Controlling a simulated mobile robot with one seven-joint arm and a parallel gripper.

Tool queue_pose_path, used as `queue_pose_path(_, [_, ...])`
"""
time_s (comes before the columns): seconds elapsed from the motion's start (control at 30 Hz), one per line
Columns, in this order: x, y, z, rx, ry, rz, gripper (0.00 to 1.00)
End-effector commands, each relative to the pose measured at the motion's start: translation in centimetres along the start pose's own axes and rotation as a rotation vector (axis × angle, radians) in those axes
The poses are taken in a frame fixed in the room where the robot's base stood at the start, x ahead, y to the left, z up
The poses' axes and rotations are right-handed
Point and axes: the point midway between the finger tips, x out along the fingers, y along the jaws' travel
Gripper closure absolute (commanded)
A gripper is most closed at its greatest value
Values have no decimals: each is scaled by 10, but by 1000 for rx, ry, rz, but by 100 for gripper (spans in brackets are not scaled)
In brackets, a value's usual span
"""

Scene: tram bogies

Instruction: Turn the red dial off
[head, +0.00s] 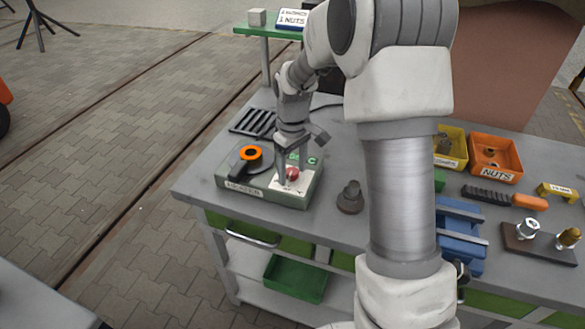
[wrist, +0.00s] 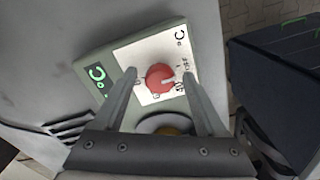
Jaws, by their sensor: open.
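The red dial (head: 292,174) sits on a white face plate on top of a green-grey box (head: 243,188) near the left end of the grey workbench. In the wrist view the red dial (wrist: 160,78) is round with a light notch toward its lower right, among dark marks and a "°C" label. My gripper (head: 292,160) is right over the dial. In the wrist view my gripper (wrist: 154,74) is open, with one finger on each side of the dial. I cannot tell whether the fingers touch it.
An orange ring on a dark part (head: 250,153) stands on the box's left. A black slotted rack (head: 254,122) lies behind it. A dark knobbed part (head: 350,197) stands to the right. Yellow (head: 450,147) and orange (head: 495,158) bins stand farther right.

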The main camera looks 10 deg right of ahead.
Motion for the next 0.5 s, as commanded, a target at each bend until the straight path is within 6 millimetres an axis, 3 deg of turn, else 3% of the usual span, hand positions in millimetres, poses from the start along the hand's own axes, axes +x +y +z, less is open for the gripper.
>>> queue_pose_path(0.13, [-3, 0, 0, 1, 0, 0, 26])
queue_pose_path(0.27, [-19, 0, 0, 1, 3, 2, 26])
queue_pose_path(0.5, [-76, 1, -1, 0, 5, 4, 26])
